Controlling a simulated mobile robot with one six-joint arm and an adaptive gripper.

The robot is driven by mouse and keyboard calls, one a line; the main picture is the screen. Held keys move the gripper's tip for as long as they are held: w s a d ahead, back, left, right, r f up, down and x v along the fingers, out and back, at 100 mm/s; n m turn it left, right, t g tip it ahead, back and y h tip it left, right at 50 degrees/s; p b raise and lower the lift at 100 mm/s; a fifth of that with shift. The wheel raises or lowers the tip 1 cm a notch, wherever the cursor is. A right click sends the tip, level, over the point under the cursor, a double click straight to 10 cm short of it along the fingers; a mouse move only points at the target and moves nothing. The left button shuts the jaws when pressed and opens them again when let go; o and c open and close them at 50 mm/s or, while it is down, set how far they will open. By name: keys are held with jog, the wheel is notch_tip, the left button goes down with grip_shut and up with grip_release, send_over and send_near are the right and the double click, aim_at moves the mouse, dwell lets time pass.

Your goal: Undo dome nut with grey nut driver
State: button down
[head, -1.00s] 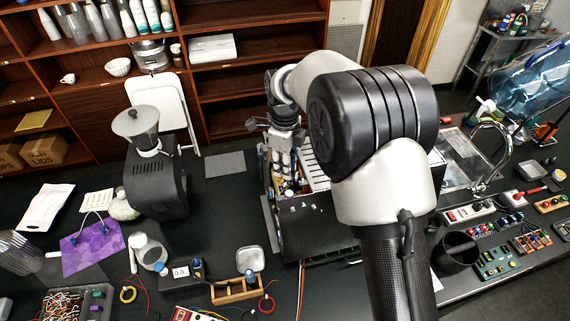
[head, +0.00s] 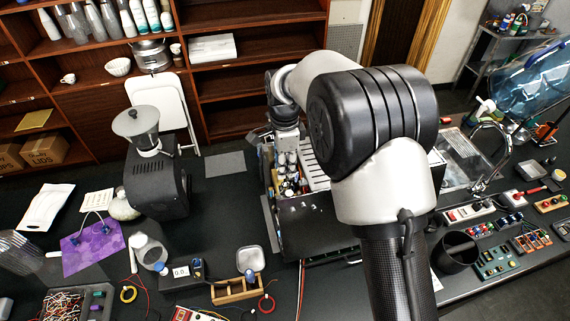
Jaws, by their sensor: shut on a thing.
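The opened brewer (head: 318,228) stands on the dark bench in the middle of the head view, with its inner parts (head: 288,182) exposed at its left side. My gripper (head: 287,141) is small in the view, below my wrist and over the back left part of the brewer. It is shut on what I take to be the grey nut driver, whose outline I cannot separate from the parts around it. The dome nut is too small to pick out. My own arm covers the right part of the brewer.
A wooden holder (head: 236,291) with a blue-topped tool stands at the front. A black grinder (head: 155,185) stands to the left. A black cup (head: 456,252) and several small circuit boards lie to the right. A grey mat (head: 225,164) lies on clear bench behind.

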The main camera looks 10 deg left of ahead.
jog(key=shift+f+n, duration=0.1)
jog(key=shift+n, duration=1)
jog(key=n, duration=0.2)
jog(key=shift+s+n, duration=0.1)
jog(key=shift+n, duration=0.2)
jog(key=shift+d+n, duration=0.1)
jog(key=shift+n, duration=0.9)
jog(key=shift+n, duration=0.6)
jog(key=n, duration=0.3)
jog(key=shift+f, duration=0.1)
jog(key=shift+s+n, duration=0.1)
jog(key=shift+n, duration=0.2)
